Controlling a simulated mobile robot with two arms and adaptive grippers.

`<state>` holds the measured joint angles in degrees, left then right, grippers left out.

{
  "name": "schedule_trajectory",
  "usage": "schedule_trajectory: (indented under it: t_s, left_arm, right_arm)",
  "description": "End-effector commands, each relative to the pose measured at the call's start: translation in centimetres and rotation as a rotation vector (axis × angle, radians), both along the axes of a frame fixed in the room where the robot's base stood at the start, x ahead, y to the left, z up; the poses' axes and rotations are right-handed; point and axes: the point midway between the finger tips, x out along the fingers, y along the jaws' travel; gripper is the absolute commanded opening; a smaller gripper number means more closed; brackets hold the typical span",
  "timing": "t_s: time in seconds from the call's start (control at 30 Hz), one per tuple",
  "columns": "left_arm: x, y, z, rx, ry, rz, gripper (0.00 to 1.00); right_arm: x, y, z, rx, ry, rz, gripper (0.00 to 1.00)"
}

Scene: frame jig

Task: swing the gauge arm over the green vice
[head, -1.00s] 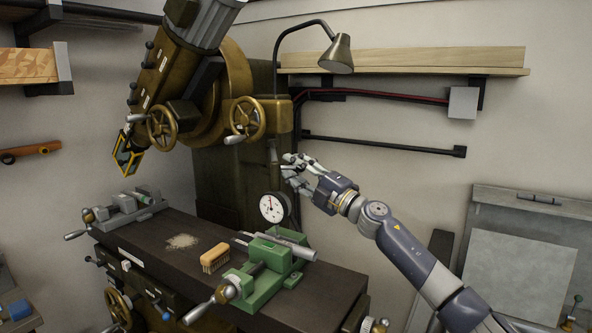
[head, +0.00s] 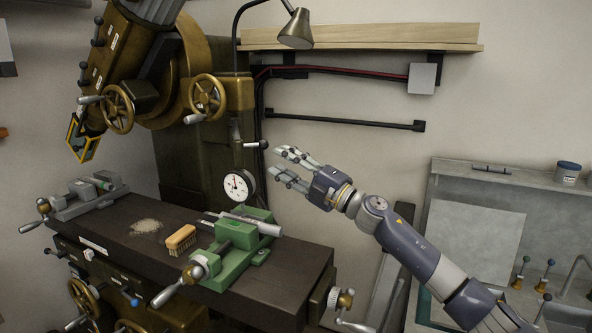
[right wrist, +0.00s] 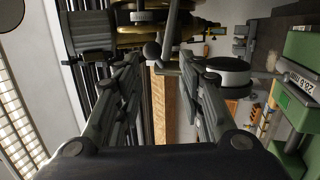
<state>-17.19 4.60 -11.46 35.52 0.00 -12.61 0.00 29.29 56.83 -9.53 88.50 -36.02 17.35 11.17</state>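The dial gauge (head: 238,185), with a white face, hangs from a dark post below the machine head. A short handle with a dark ball knob (head: 263,145) sticks out to the right from the top of that post. The green vice (head: 232,258) stands on the bench with a silver bar (head: 252,224) across it. The gauge appears just above the bar's far side; I cannot tell its exact depth. My right gripper (head: 281,167) is open, fingers apart, right of the knob and empty. In the right wrist view the knob (right wrist: 152,50) shows beyond the fingers.
A wooden brush (head: 181,239) and a pile of shavings (head: 145,226) lie left of the vice on the dark bench. A grey vice (head: 88,194) stands at the bench's far left. A lamp (head: 296,29) hangs above.

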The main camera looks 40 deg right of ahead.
Motion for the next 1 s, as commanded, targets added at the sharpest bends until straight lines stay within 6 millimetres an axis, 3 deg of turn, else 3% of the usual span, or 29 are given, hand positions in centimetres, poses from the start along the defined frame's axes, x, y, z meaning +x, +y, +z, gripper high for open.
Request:
schedule_trajectory:
  t_s: [0.33, 1.0]
  left_arm:
    - [0.0, 0.0, 0.0, 0.0, 0.0, 0.0, 0.4]
    - [0.0, -0.1, 0.0, 0.0, 0.0, 0.0, 0.4]
  right_arm:
    - [-2.4, -1.1, -0.9, 0.001, 0.001, -0.001, 0.36]
    - [-2.6, -1.3, -0.9, 0.0, 0.0, -0.002, 0.36]
